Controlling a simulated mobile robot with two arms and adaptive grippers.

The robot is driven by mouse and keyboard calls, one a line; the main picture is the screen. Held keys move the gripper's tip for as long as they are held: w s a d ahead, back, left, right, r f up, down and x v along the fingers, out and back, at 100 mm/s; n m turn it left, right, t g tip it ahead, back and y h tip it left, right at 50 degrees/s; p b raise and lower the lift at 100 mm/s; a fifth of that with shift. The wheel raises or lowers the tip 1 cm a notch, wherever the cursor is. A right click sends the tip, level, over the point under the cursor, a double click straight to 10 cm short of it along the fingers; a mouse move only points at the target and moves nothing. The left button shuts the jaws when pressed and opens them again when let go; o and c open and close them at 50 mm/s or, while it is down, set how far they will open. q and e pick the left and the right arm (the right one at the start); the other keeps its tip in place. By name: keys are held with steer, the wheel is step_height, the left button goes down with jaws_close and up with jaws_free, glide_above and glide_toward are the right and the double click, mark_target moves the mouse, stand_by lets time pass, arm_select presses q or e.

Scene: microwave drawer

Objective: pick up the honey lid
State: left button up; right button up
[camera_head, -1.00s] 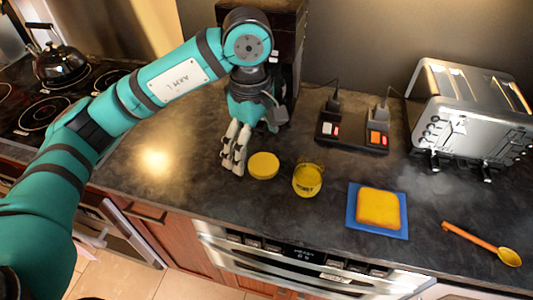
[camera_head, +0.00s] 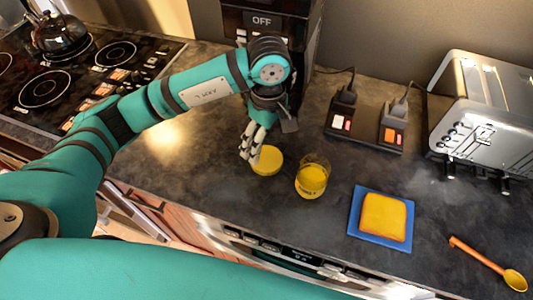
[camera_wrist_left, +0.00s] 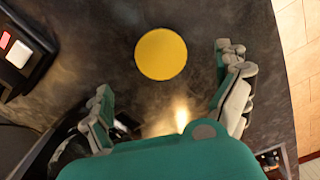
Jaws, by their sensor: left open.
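The honey lid (camera_head: 269,160) is a flat yellow disc lying on the dark counter, just left of the glass honey jar (camera_head: 312,178). It also shows whole in the left wrist view (camera_wrist_left: 161,54), near the upper middle. My left gripper (camera_head: 250,153) is open and empty, at the left edge of the lid in the head view and partly in front of it. In the wrist view its fingers (camera_wrist_left: 166,76) are spread wide, with the lid between and beyond their tips. I cannot tell their exact height above the counter. My right gripper is out of view.
A yellow sponge-like slab (camera_head: 384,216) lies on a blue square (camera_head: 366,244). A spoon with an orange handle (camera_head: 476,254) is at right. A toaster (camera_head: 484,115), switch boxes (camera_head: 368,128) and a black appliance (camera_head: 262,20) stand behind. The stove (camera_head: 60,85) is at left.

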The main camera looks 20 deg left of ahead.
mark_target(266, 158)
arm_select(q)
step_height(266, 158, down, 3)
steer(key=shift+r+p, duration=0.1)
steer(key=shift+p, duration=0.2)
steer(key=shift+f, duration=0.2)
steer(key=f+p, duration=0.1)
steer(key=f, duration=0.1)
steer(key=f+p, duration=0.1)
steer(key=shift+a+f+p, duration=0.25)
steer(key=shift+f+p, duration=0.05)
steer(key=shift+f, duration=0.05)
steer(key=shift+w+f, duration=0.1)
steer(key=shift+f, duration=0.5)
steer(key=c, duration=0.9)
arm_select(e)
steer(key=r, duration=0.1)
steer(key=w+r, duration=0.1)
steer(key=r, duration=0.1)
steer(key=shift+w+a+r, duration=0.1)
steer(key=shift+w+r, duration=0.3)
arm_select(q)
steer(key=shift+r, duration=0.15)
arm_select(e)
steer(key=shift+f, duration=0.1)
